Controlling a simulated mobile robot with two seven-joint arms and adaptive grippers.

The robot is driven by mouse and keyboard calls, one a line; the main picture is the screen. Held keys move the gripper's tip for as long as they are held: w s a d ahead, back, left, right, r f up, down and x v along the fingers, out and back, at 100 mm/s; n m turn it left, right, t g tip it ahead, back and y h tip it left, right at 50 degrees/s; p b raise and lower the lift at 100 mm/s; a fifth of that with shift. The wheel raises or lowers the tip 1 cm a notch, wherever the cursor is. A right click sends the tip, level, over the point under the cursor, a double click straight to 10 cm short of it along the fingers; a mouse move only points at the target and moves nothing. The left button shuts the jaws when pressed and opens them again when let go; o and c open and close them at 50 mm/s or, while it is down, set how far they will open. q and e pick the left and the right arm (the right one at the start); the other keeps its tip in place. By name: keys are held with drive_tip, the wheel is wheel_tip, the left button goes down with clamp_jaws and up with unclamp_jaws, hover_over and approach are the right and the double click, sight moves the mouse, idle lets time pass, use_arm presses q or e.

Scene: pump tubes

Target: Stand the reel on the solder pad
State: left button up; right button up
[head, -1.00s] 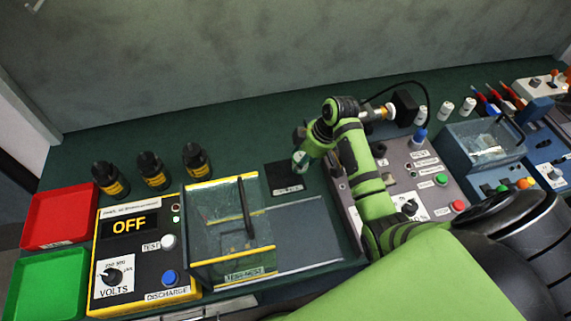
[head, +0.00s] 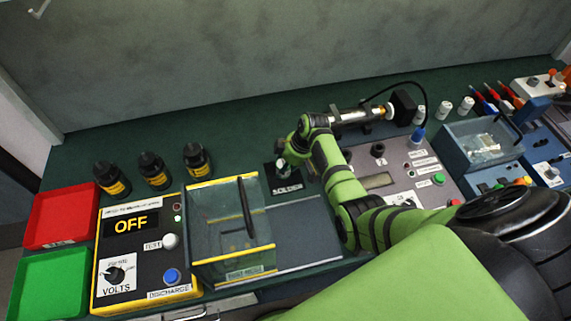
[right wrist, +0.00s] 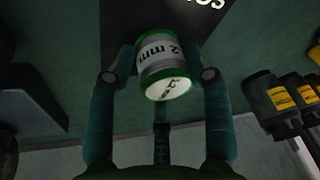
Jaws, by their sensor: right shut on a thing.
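The reel (right wrist: 165,68) is a silver spool with green rims and a "2 mm" label, seen close in the right wrist view. My right gripper (head: 285,166) is shut on it, with fingers on both sides of it. In the head view the reel (head: 283,168) is small and partly hidden by the gripper. The solder pad (head: 283,189) is a black square with white lettering on the bench. The reel is over the pad's far part; whether it touches the pad I cannot tell. In the right wrist view the pad (right wrist: 117,28) lies behind the reel. My left gripper is not in view.
Several black bottles (head: 152,170) stand left of the pad. A clear-lidded test box (head: 230,265) sits left and in front. A grey control panel (head: 415,165) is close on the right. Red (head: 60,217) and green (head: 47,286) trays lie far left.

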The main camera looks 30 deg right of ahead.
drive_tip(key=shift+f, duration=0.2)
drive_tip(key=o, duration=1.4)
drive_tip(key=shift+c, duration=0.2)
drive_tip(key=shift+r, duration=0.1)
drive_tip(key=shift+r, duration=0.25)
drive_tip(key=v, duration=1.1)
drive_tip(key=shift+r, duration=0.35)
drive_tip(key=shift+s+d, duration=0.1)
drive_tip(key=shift+s, duration=0.05)
